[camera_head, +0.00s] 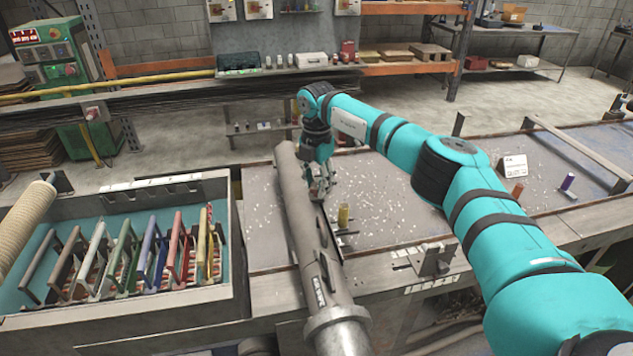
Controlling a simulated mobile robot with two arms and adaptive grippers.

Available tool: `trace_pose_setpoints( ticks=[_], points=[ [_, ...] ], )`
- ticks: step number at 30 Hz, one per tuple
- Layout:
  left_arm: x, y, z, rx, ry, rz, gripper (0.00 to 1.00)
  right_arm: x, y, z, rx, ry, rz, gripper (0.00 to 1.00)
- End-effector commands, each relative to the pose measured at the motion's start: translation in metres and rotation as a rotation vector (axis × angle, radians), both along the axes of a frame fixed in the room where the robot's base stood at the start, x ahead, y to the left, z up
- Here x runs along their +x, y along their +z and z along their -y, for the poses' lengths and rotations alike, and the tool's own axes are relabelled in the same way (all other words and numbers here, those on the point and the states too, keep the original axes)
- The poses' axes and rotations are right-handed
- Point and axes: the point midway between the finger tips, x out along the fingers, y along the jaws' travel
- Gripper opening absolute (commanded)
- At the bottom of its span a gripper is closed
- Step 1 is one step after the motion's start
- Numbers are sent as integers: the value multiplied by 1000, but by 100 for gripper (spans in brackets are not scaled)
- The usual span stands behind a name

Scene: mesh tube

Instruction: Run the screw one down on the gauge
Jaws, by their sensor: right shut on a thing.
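My right gripper (319,188) is at the end of the teal arm, pointing down low over the speckled grey bench top. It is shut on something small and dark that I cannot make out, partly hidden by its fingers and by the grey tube. A yellow cylinder (343,213) stands on the bench just to the right of and nearer than the gripper. An orange cylinder (517,190) and a purple cylinder (567,182) stand farther right. I cannot tell which thing is the gauge or the screw one. My left gripper is not in view.
A thick grey tube (297,220) crosses the view left of the gripper. A tray (118,319) at left holds several coloured frames. A metal fixture (433,261) sits at the bench's front edge. A white card (514,165) stands at right.

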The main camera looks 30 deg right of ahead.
Motion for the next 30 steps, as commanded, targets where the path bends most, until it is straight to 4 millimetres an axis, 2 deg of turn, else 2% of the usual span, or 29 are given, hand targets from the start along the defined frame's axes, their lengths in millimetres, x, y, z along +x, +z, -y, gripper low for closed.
trace_pose_setpoints(
  ticks=[21, 22, 27, 30],
  points=[
    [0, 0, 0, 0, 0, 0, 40, 0, 0, 1, 0, 0, -1, 2],
    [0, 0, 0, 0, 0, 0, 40, 0, 0, 1, 0, 0, -1, 35],
    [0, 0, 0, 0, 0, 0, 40, 0, 0, 0, 0, 0, -1, 57],
    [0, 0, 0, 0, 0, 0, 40, 0, 0, 0, 0, 0, -1, 57]
  ],
)
